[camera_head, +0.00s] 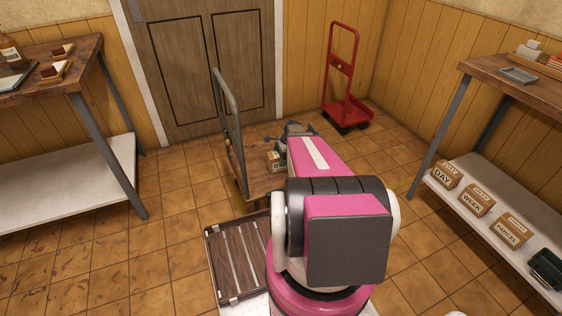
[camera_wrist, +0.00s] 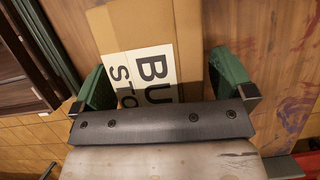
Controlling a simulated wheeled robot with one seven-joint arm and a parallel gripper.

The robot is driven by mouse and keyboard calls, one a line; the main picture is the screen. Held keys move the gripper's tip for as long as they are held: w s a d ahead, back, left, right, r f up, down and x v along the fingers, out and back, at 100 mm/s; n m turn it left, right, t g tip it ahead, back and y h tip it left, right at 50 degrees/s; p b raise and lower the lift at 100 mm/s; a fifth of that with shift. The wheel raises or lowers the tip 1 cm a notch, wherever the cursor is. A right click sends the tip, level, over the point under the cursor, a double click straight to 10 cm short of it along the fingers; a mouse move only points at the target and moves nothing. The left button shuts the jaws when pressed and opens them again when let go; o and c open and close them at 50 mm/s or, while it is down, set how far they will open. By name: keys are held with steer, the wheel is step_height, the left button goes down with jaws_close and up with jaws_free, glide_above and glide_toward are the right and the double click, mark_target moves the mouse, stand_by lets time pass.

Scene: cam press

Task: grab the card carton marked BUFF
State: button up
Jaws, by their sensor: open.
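The card carton (camera_wrist: 150,28) fills the upper middle of the wrist view. Its white label shows "BU" and part of a second line; the rest is hidden behind my gripper's dark bar. My gripper (camera_wrist: 164,82) is open, with one green finger to the left of the carton and the other to the right. I cannot tell whether either finger touches it. In the head view a small carton (camera_head: 274,161) sits on the wooden deck of a cart (camera_head: 251,184), partly hidden by my arm.
The cart's grey handle (camera_head: 228,110) rises left of the carton. A slatted wooden crate (camera_head: 238,262) lies in front. A red trolley (camera_head: 346,108) stands at the back. Cartons marked DAY (camera_head: 441,175), WEEK (camera_head: 475,201) and PARCEL (camera_head: 510,230) are on the right lower shelf.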

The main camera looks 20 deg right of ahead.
steer(key=shift+f, duration=0.15)
steer(key=shift+c, duration=0.3)
steer(key=c, duration=1.4)
